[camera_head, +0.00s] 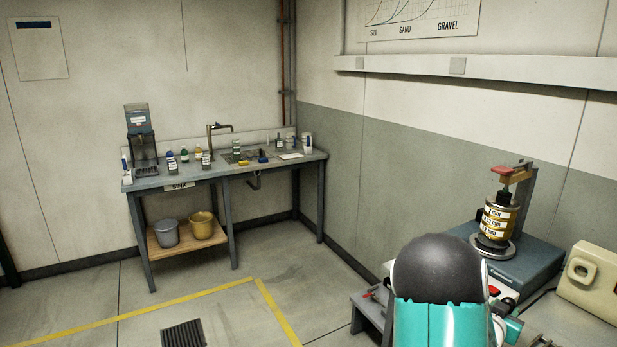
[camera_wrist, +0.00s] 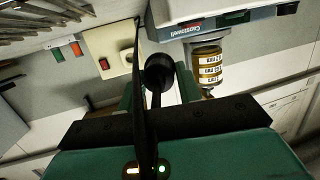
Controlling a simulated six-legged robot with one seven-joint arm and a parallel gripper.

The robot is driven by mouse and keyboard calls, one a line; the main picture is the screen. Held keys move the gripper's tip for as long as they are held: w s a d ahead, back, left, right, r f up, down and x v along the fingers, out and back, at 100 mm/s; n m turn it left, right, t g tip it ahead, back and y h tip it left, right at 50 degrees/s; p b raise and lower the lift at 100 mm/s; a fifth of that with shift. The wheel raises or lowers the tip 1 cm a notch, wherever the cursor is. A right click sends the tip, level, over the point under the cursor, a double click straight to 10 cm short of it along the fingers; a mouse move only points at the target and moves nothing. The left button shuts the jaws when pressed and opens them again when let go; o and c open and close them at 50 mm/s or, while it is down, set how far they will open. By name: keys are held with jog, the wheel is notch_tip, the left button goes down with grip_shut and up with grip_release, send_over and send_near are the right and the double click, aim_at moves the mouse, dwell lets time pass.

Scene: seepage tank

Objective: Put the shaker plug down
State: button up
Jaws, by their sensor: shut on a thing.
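The shaker plug (camera_wrist: 158,72), black and round-ended, sits between the teal fingers of my gripper (camera_wrist: 157,90) in the wrist view. My gripper is shut on it. A dark cord (camera_wrist: 138,38) runs past the plug and across the gripper's body. In the head view my arm hides the plug.
A cream box (camera_head: 590,278) stands right of the shaker. A cream panel with a red switch (camera_wrist: 103,63) is left of the plug in the wrist view. Metal tools (camera_wrist: 45,15) lie at that view's upper left. A sink bench (camera_head: 225,167) stands far off, with open floor before it.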

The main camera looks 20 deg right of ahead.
jog(key=w+a+f+n+t+y, duration=0.3)
jog(key=w+a, duration=0.4)
jog(key=a, duration=1.1)
jog(key=w+a+f+n+t+y, duration=0.3)
jog(key=w+a+f+n+y, duration=0.2)
jog(key=a, duration=1.2)
jog(key=w+a+f+n+t+y, duration=0.4)
jog(key=w+a, duration=0.6)
jog(key=a, duration=0.8)
jog(key=shift+w+a+f+n+y, duration=0.2)
jog(key=shift+n+y, duration=0.2)
jog(key=shift+y, duration=0.3)
jog(key=shift+w+a+f+n+y, duration=0.15)
jog(key=shift+n+y, duration=0.25)
jog(key=shift+y, duration=0.3)
grip_shut()
jog(key=shift+d+r, duration=0.1)
jog(key=shift+d, duration=0.1)
jog(key=s+f, duration=0.5)
jog(key=f, duration=0.1)
